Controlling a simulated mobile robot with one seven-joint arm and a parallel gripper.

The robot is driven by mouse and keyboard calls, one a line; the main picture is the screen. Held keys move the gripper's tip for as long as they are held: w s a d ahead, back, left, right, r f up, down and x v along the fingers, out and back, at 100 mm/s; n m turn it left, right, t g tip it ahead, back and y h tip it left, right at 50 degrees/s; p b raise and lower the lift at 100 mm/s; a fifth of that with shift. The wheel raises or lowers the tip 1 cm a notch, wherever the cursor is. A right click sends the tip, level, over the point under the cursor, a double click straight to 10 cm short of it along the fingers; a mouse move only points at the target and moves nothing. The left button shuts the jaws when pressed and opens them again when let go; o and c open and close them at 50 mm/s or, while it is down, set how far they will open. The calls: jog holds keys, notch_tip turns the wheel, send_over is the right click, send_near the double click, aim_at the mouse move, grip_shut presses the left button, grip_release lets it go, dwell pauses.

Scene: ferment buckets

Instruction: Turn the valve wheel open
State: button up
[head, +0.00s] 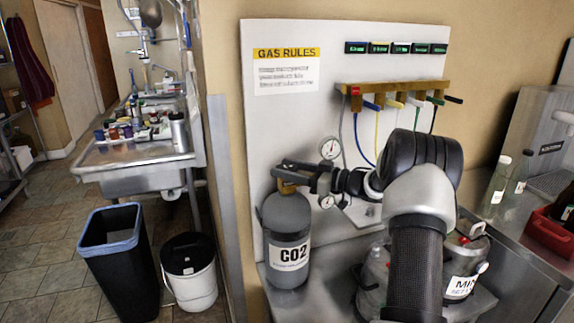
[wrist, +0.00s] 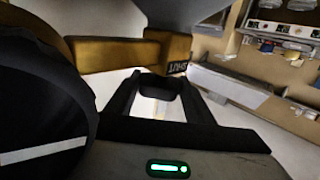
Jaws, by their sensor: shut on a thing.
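The grey CO2 gas cylinder (head: 286,235) stands upright in front of the white panel, with a brass valve (head: 287,187) on top. My gripper (head: 290,166) reaches in from the right at the valve's height, its dark fingers shut at the cylinder top. The valve wheel is hard to make out in the head view, hidden by the fingers. In the wrist view the brass valve body (wrist: 105,53) crosses behind my fingers (wrist: 155,90), with a tag reading SHUT. A large dark rounded thing with a white stripe fills the left; I cannot tell surely what it is.
Pressure gauges (head: 330,148) sit just right of the valve, close to my arm. A gas rules sign (head: 286,70) and a manifold with coloured levers (head: 395,97) are on the panel. Clear containers (head: 373,272) stand below my arm. A bin (head: 118,262) and white bucket (head: 190,275) are left.

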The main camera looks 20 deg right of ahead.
jog(key=shift+r, duration=0.2)
jog(key=o, duration=1.1)
jog(key=shift+f, duration=0.1)
jog(key=v, duration=1.7)
jog(key=shift+d, duration=0.2)
jog(key=shift+s, duration=0.1)
